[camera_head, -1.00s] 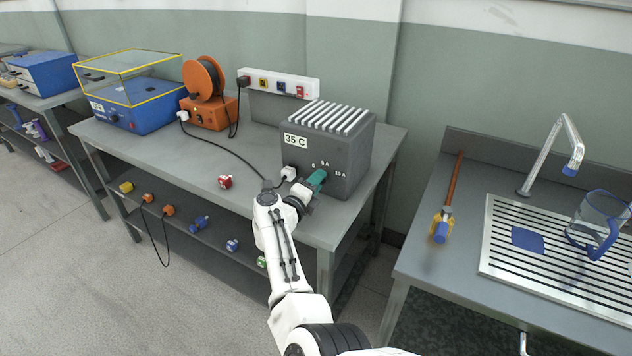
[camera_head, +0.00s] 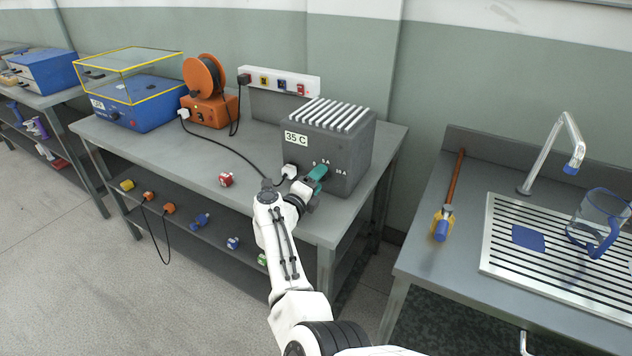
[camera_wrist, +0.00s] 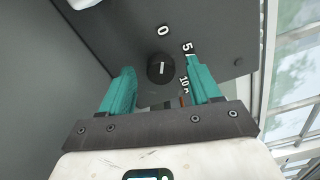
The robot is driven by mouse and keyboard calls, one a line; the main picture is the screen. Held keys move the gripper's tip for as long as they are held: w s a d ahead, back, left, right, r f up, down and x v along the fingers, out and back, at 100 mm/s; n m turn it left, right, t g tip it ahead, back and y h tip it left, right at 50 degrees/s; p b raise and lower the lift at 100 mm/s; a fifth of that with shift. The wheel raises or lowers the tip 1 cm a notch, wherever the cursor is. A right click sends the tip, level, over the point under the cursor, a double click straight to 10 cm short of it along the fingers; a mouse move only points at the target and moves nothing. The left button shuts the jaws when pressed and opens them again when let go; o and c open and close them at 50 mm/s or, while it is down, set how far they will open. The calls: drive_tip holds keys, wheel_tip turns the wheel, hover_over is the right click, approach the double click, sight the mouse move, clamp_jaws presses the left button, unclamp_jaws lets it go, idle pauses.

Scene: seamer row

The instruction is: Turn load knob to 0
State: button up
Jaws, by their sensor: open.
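The load box (camera_head: 347,150) is a dark grey box with white top fins and a "35 C" label, standing on the bench. Its black round load knob (camera_wrist: 161,68) shows in the wrist view, with the marks 0, 5 A and 10 A around it. The knob's white line runs up and down in that view, in line with the 0 mark (camera_wrist: 162,31); which end points I cannot tell. My gripper (camera_head: 317,176) is at the box's front and hides the knob in the head view. Its teal fingers (camera_wrist: 160,66) are open, one each side of the knob, with gaps visible.
A white plug (camera_head: 289,171) with a black cable sits at the box's front, left of my gripper. An orange cable reel (camera_head: 204,77) and a blue device (camera_head: 137,105) stand left.

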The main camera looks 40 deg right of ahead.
drive_tip(key=p+v, duration=0.1)
drive_tip(key=v, duration=0.9)
drive_tip(key=shift+s+a, duration=0.15)
drive_tip(key=shift+a, duration=0.2)
drive_tip(key=shift+r, duration=0.1)
wheel_tip(320, 180, up, 6)
drive_tip(key=w+d+n+t+y, duration=0.2)
drive_tip(key=n+t+y, duration=0.3)
drive_tip(key=n+t, duration=0.75)
drive_tip(key=s+a+f+n+g+y, duration=0.5)
drive_tip(key=s+a+f+n+y, duration=0.6)
drive_tip(key=n, duration=0.8)
drive_tip(key=s+f+n+g, duration=0.1)
drive_tip(key=s+g, duration=0.3)
drive_tip(key=s, duration=0.7)
drive_tip(key=s+f+n+g, duration=0.1)
drive_tip(key=s+f+g, duration=0.3)
drive_tip(key=s, duration=0.6)
drive_tip(key=s+f+n+g, duration=0.1)
drive_tip(key=s+g, duration=0.3)
drive_tip(key=s, duration=0.7)
drive_tip(key=shift+s+a+f+g+y+p, duration=0.15)
drive_tip(key=shift+s+f+g+y+p, duration=0.25)
drive_tip(key=shift+f, duration=0.35)
